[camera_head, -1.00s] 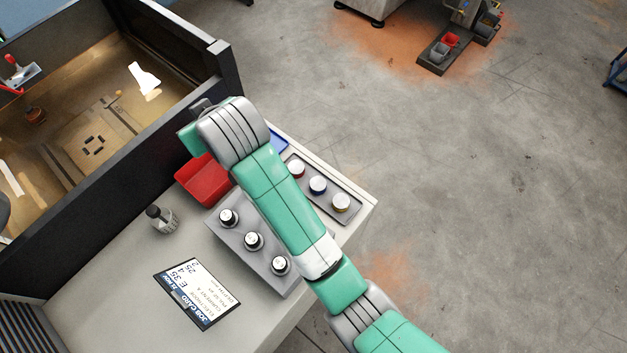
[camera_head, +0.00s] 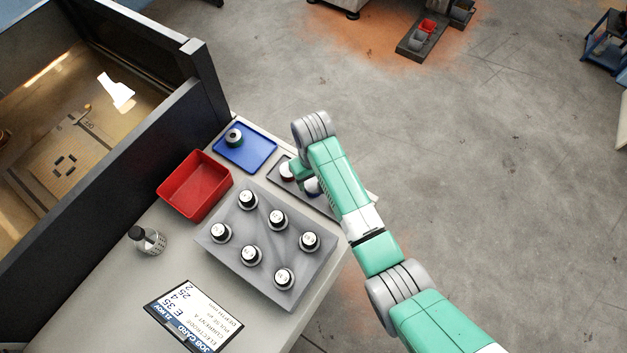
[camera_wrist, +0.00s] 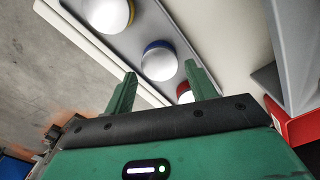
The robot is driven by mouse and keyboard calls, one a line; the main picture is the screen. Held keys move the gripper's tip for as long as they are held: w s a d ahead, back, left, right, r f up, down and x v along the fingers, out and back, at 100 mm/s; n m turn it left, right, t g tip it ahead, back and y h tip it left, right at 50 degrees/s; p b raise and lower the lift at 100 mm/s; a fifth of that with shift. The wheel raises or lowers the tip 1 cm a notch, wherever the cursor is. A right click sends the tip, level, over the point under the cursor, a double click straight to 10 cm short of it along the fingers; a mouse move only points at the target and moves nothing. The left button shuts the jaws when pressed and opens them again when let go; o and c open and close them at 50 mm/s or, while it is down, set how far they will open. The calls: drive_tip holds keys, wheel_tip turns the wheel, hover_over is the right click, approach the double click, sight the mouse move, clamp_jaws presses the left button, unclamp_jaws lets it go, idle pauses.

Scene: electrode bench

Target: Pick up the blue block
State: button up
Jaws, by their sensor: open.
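The blue piece is a round, white-topped block with a blue ring. In the wrist view the blue block (camera_wrist: 160,64) shows between and beyond my fingertips, with no visible contact. My gripper (camera_wrist: 160,70) is open and empty there, its two green fingers apart. In the head view the blue block (camera_head: 312,189) is in the dark tray (camera_head: 331,207), mostly hidden by my gripper (camera_head: 309,182) and arm. A red-ringed piece (camera_wrist: 184,92) and a gold-ringed piece (camera_wrist: 108,14) stand on either side of it in the wrist view.
The grey holder (camera_head: 262,275) with several black-and-white electrodes stands left of the tray. A red bin (camera_head: 193,184), a blue tray (camera_head: 262,153) with a green-ringed piece (camera_head: 234,138), and a dark machine wall (camera_head: 120,160) lie further left. Open floor lies to the right.

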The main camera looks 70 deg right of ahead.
wheel_tip(320, 180, down, 3)
drive_tip(key=shift+s+f, duration=0.1)
drive_tip(key=shift+f, duration=0.05)
drive_tip(key=c, duration=1.1)
wheel_tip(320, 180, up, 10)
wheel_tip(320, 180, up, 17)
drive_tip(key=p, duration=1.7)
hover_over(314, 185)
drive_tip(key=shift+f, duration=0.15)
